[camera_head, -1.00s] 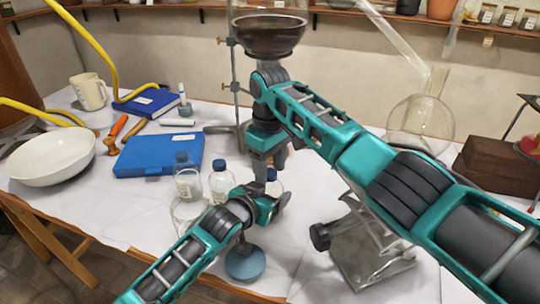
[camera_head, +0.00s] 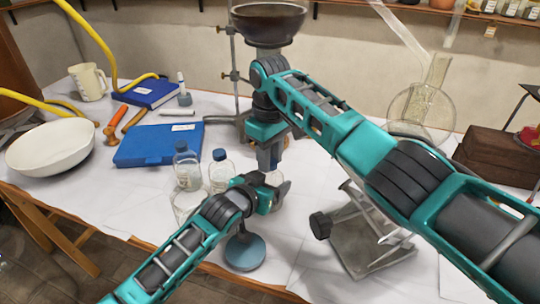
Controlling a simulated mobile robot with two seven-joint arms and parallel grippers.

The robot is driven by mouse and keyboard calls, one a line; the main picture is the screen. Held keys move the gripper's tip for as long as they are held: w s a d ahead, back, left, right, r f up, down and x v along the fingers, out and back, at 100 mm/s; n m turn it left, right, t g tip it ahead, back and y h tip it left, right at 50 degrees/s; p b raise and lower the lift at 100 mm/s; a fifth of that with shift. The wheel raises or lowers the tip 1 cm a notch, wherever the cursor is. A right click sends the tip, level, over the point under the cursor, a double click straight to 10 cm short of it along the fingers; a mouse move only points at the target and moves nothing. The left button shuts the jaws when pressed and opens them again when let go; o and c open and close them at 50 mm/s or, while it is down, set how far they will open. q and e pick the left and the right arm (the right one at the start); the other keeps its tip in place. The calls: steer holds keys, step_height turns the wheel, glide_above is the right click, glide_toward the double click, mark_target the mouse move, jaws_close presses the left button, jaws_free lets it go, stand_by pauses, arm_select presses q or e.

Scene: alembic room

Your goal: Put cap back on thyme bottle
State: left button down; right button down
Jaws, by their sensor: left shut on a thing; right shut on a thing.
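A small clear bottle (camera_head: 275,178), which I take to be the thyme bottle, is largely hidden between my two grippers. My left gripper (camera_head: 281,190) is shut around its body from the front. My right gripper (camera_head: 269,164) points down directly above the bottle, with its fingers close together at the bottle's top. The cap is hidden by these fingers, and I cannot tell whether it touches the bottle's neck. The bottle looks about upright.
Two blue-capped bottles (camera_head: 187,166) (camera_head: 221,171) stand close left of my grippers, by a glass dish (camera_head: 187,203). A blue round disc (camera_head: 245,252) is in front. A lab jack (camera_head: 370,245) stands right. A blue case (camera_head: 158,144) and white bowl (camera_head: 50,147) lie left.

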steer(key=c, duration=0.7)
jaws_free()
steer(key=shift+r, duration=0.1)
step_height(320, 180, up, 12)
steer(key=shift+f, duration=0.1)
arm_select(q)
jaws_free()
steer(key=shift+s, duration=0.1)
